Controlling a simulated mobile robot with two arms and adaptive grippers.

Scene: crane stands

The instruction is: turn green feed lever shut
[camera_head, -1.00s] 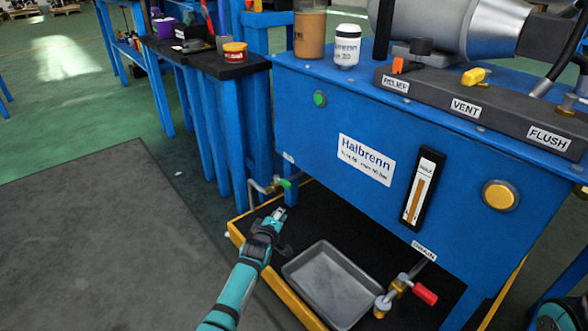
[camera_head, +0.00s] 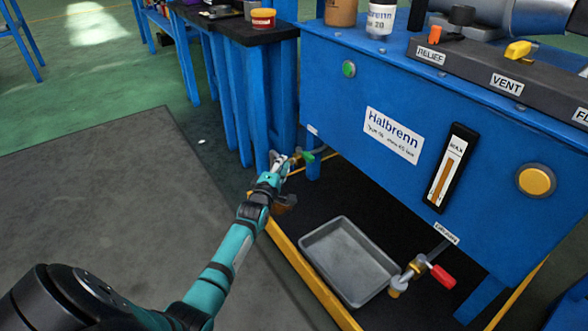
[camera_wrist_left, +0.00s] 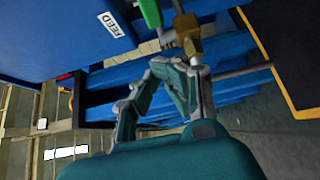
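The green feed lever (camera_head: 308,157) sits on a brass valve at the lower left corner of the blue cabinet (camera_head: 385,95). In the left wrist view the lever (camera_wrist_left: 150,12) is at the top edge beside the FEED label (camera_wrist_left: 111,24), with the brass valve body (camera_wrist_left: 188,32) to its right. My left gripper (camera_head: 278,161) is just left of the valve, its fingers toward the pipe. In the left wrist view its fingertips (camera_wrist_left: 178,66) are just below the brass body, apart from the green handle. Their gap and any contact are unclear. My right gripper is out of view.
A grey tray (camera_head: 348,262) lies on the black floor of the yellow-edged base. A red-handled drain valve (camera_head: 443,277) is to its right. A blue bench (camera_head: 240,85) stands behind the feed valve. The floor mat at left is clear.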

